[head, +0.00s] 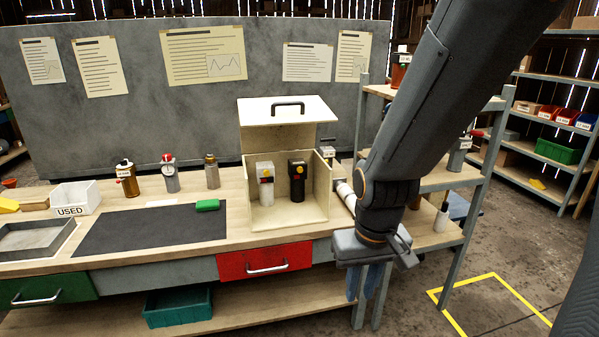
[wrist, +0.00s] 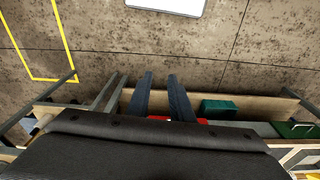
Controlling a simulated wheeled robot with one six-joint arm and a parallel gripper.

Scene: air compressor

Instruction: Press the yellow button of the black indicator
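The black indicator (head: 297,185) stands upright inside an open light wooden box (head: 315,211), on the right. A small yellow patch shows on its front, too small to make out clearly as a button. My gripper (head: 364,285) hangs fingers down, right of the box and beyond the bench's front edge, apart from both indicators. In the wrist view its two fingers (wrist: 160,98) are apart with nothing between them. The indicators cannot be made out in the wrist view.
The box's lid (head: 257,112) is raised behind it. A white cylinder (head: 345,195) lies right of the box, near my arm. A shelf rack (head: 465,185) stands close on the right. The red drawer (head: 264,261) is below the box. The dark mat (head: 150,230) is mostly clear.

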